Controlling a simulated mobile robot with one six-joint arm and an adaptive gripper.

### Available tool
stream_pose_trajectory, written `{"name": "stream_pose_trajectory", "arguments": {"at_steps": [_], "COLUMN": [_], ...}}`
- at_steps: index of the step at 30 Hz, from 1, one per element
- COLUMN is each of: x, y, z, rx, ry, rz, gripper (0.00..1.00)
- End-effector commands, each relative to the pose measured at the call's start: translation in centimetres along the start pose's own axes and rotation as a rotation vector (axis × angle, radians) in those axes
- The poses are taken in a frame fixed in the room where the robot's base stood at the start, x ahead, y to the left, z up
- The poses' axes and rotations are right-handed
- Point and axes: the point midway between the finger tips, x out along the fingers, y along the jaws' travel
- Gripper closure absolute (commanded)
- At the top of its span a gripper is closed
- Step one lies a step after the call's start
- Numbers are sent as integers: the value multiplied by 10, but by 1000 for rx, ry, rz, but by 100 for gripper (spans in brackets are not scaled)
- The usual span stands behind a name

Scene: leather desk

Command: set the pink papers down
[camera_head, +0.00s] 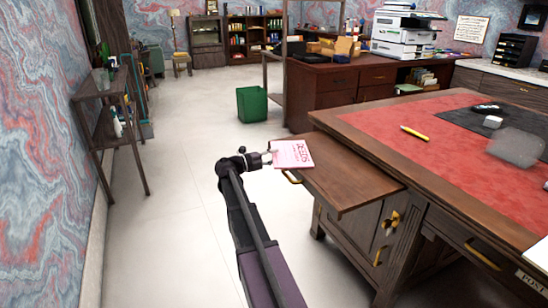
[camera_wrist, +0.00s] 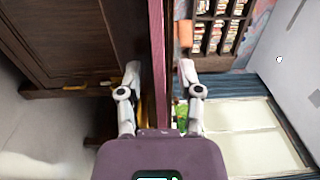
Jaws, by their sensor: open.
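The pink papers (camera_head: 292,154) show as a flat pink sheet or pad with red print in the head view. They are at the left end of the desk's pull-out wooden board (camera_head: 345,180) and appear to lie on it. My gripper (camera_head: 268,157) is at their left edge. In the wrist view the papers (camera_wrist: 157,50) show edge-on as a thin pink strip between my two fingers. My gripper (camera_wrist: 158,68) is open, with a gap visible between each finger and the strip. The papers' underside is hidden in the head view.
The desk (camera_head: 400,165) with a red leather top stands right of the board. A yellow marker (camera_head: 414,133) and a dark mat (camera_head: 470,122) are on it. A green bin (camera_head: 252,104) stands on the floor behind. The floor left of my arm is clear.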

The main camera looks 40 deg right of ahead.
Motion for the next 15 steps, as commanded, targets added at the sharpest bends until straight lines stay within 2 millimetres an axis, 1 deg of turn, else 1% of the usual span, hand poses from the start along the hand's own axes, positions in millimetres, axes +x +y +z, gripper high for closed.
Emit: {"name": "stream_pose_trajectory", "arguments": {"at_steps": [5,11,15], "x": [-1,-22,-43], "y": [-4,-2,-2], "z": [0,0,0], "rx": [0,0,0], "ry": [-1,-1,-2], "rz": [0,0,0], "gripper": [53,53,53]}}
